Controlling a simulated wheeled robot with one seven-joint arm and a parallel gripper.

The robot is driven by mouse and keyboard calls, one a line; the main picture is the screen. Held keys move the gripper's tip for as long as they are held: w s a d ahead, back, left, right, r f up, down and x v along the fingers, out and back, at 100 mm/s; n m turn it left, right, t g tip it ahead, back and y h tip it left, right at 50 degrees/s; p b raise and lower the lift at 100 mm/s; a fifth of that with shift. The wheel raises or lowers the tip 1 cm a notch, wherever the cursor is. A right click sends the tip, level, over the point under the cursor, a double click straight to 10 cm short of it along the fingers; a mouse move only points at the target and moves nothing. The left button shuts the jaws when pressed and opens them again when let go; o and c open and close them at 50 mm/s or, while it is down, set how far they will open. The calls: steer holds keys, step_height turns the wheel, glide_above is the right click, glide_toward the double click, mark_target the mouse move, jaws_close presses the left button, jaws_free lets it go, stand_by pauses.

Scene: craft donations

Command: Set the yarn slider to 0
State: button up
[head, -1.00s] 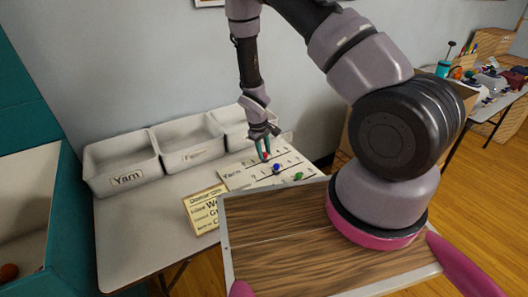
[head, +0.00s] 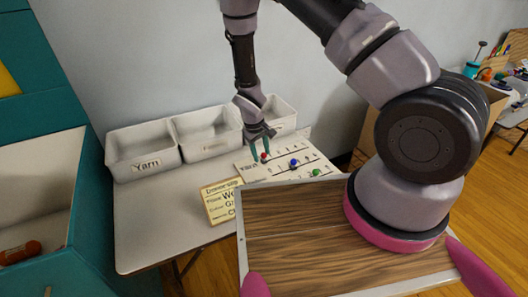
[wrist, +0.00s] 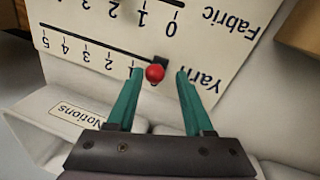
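The slider board (head: 308,168) lies on the table, with a Yarn row, a Fabric row and a third row. The yarn slider's red knob (wrist: 155,73) sits at the Yarn-label end of its slot, past the 1 mark; its 0 mark is hidden. It also shows in the head view (head: 264,157). My gripper (head: 259,149) is down over this row. In the wrist view its teal fingers are apart, one on each side of the knob. The left finger is close to the knob, touch unclear; a gap shows on the right.
The blue knob (head: 294,163) and green knob (head: 316,173) sit on the other rows. White bins, one labelled Yarn (head: 146,163), stand behind. A sign (head: 221,200) is left of the board. A wood-topped surface (head: 290,232) is in front.

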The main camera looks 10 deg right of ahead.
stand_by(0.3)
step_height(320, 180, up, 11)
steer(key=s+a, duration=0.1)
steer(key=shift+a+f, duration=0.2)
steer(key=shift+a, duration=0.2)
steer(key=s+d+r+m+t+y, duration=0.1)
steer(key=d+r+m+y, duration=0.2)
steer(key=r, duration=1)
steer(key=s+d+r+m+t, duration=0.15)
steer(key=d+r, duration=0.45)
steer(key=r, duration=0.7)
steer(key=s+d+r+m+t, duration=0.2)
steer(key=s+d+r, duration=0.1)
steer(key=s+r, duration=0.4)
steer(key=s+d+r+m+t+y, duration=0.1)
steer(key=s+d+r+m, duration=0.2)
steer(key=s+r, duration=0.5)
steer(key=shift+s+d+r+t, duration=0.25)
steer(key=shift+s+d+t, duration=0.1)
steer(key=shift+s+d, duration=0.3)
